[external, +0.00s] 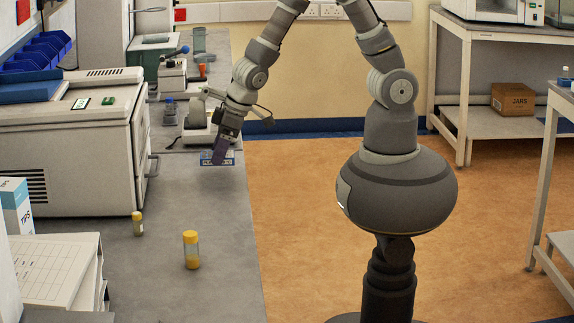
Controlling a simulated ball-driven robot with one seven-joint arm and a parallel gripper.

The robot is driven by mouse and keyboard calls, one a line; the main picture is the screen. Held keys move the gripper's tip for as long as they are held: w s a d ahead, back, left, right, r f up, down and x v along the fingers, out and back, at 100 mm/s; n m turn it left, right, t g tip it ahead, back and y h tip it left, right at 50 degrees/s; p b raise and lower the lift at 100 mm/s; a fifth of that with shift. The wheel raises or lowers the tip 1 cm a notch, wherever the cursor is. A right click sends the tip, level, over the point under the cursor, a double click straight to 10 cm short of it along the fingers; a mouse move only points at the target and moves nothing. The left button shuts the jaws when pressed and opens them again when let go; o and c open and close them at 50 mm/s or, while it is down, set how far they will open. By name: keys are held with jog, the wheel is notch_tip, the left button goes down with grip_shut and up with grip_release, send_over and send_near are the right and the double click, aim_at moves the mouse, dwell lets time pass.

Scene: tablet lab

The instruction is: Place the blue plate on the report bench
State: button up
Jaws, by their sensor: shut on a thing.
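My gripper (226,137) is at the end of the arm, over the right edge of the long grey bench (225,210). It is shut on a dark violet-blue slab, which looks like the blue plate (219,152). The plate hangs steeply tilted below the gripper. Its lower end overlaps a small light-blue and white labelled piece (232,158) at the bench edge; I cannot tell whether they touch. The fingertips are too small to make out. No bench in view can be read as the report bench.
A large white machine (70,165) stands on the bench at left. Yellow-capped vials (191,250) stand nearer the front, with bare bench around them. White instruments (197,125) stand behind the plate. A side table (485,30) with a jars box (513,99) is at back right.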

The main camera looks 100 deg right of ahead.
jog(key=d, duration=0.2)
jog(key=w+d, duration=0.1)
jog(key=d, duration=0.2)
jog(key=shift+w+d+r, duration=0.2)
jog(key=shift+d+r, duration=0.05)
jog(key=shift+d, duration=0.1)
jog(key=shift+a, duration=0.1)
jog(key=s+a, duration=0.1)
jog(key=a, duration=0.3)
jog(key=s+a, duration=0.1)
jog(key=a, duration=0.3)
jog(key=s+a, duration=0.2)
jog(key=a, duration=0.2)
jog(key=shift+f, duration=0.25)
jog(key=s+a+r+m, duration=0.1)
jog(key=s+a, duration=0.6)
jog(key=a, duration=0.4)
jog(key=shift+r+m+h, duration=0.3)
jog(key=shift+h, duration=0.1)
jog(key=shift+s, duration=0.1)
